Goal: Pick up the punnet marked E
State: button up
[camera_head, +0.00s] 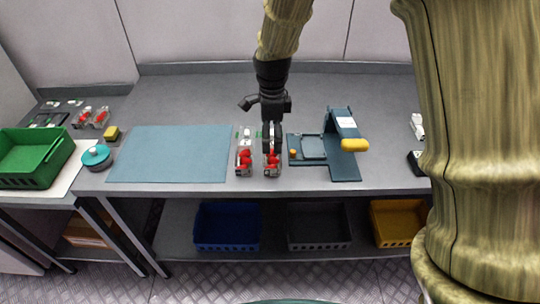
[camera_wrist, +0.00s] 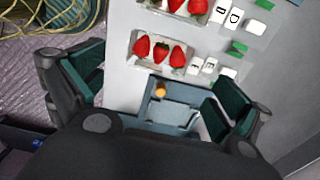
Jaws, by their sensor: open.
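The punnet marked E (camera_wrist: 158,50) holds red strawberries and lies flat on the table. White tiles lettered E sit at its end in the wrist view. In the head view it appears to be the right one (camera_head: 272,163) of two punnets, partly hidden by my gripper (camera_head: 272,138). A punnet marked D (camera_wrist: 187,9) lies beside it, to its left in the head view (camera_head: 244,162). My gripper (camera_wrist: 158,82) is open and empty, pointing down above the E punnet's area. Its fingers are spread wide; their height above the punnet is hard to tell.
A dark teal scale-like stand (camera_head: 344,165) with a yellow part (camera_head: 354,145) stands close on the right. A blue mat (camera_head: 172,153) lies left, bare. A green crate (camera_head: 34,160) and a teal-lidded round container (camera_head: 96,156) stand further left. Bins (camera_head: 227,228) sit below.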

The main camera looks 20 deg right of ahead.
aim_at(272, 159)
jog(key=f, duration=0.4)
jog(key=shift+a+p, duration=0.3)
jog(key=shift+p, duration=0.05)
jog(key=shift+s+d+f+p, duration=0.2)
jog(key=shift+f+p, duration=0.1)
jog(key=shift+f, duration=0.3)
jog(key=f, duration=0.1)
jog(key=f+p, duration=0.1)
jog(key=shift+w+d+f, duration=0.2)
jog(key=shift+f, duration=1)
jog(key=shift+s, duration=0.1)
jog(key=c, duration=0.9)
